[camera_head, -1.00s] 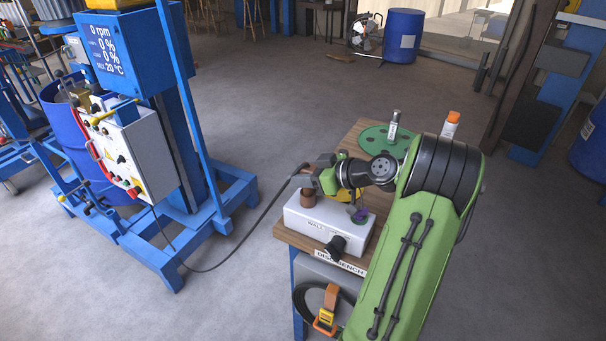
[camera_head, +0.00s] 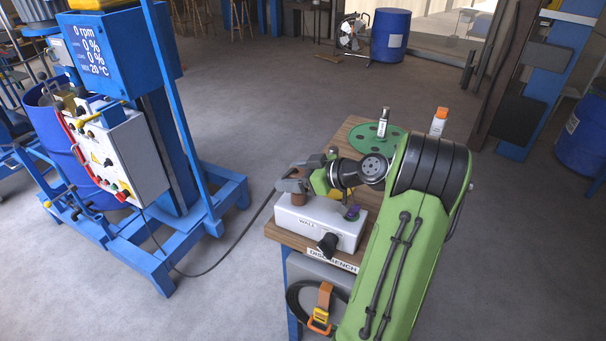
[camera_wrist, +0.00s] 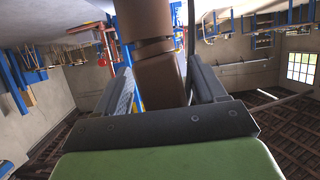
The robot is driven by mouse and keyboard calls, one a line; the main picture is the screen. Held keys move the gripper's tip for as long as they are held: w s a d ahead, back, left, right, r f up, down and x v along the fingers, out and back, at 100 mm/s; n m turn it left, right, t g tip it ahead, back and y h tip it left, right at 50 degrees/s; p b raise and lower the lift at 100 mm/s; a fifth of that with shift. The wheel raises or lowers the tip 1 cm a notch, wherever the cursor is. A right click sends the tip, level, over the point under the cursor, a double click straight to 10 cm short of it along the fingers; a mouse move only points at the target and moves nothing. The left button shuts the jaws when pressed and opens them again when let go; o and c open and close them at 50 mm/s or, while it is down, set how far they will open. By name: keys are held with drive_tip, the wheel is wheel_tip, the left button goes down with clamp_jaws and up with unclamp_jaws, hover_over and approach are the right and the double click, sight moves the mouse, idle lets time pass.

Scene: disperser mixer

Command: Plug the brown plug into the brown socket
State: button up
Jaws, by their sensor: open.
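The brown socket (camera_head: 298,199) stands on the white box marked WALL, at its left end. My gripper (camera_head: 290,178) is just above it, pointing left, with dark fingers apart. In the wrist view, my gripper (camera_wrist: 162,84) is open, with a brown body, which I take as the brown plug (camera_wrist: 160,82), between its fingers. A gap shows at least on the right side. Another brown piece (camera_wrist: 145,18) meets it end to end across a seam. I cannot tell how deeply they are joined. The plug is mostly hidden by the fingers in the head view.
The white box (camera_head: 318,235) sits on a wooden bench (camera_head: 285,237), with a black knob and a purple-and-green part on it. A green disc (camera_head: 368,136) and bottles stand behind. A black cable (camera_head: 222,267) runs from the blue mixer (camera_head: 125,62) toward the bench.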

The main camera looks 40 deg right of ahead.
drive_tip(key=p+v, duration=0.3)
drive_tip(key=v, duration=1.2)
drive_tip(key=shift+s, duration=0.25)
drive_tip(key=shift+c, duration=0.4)
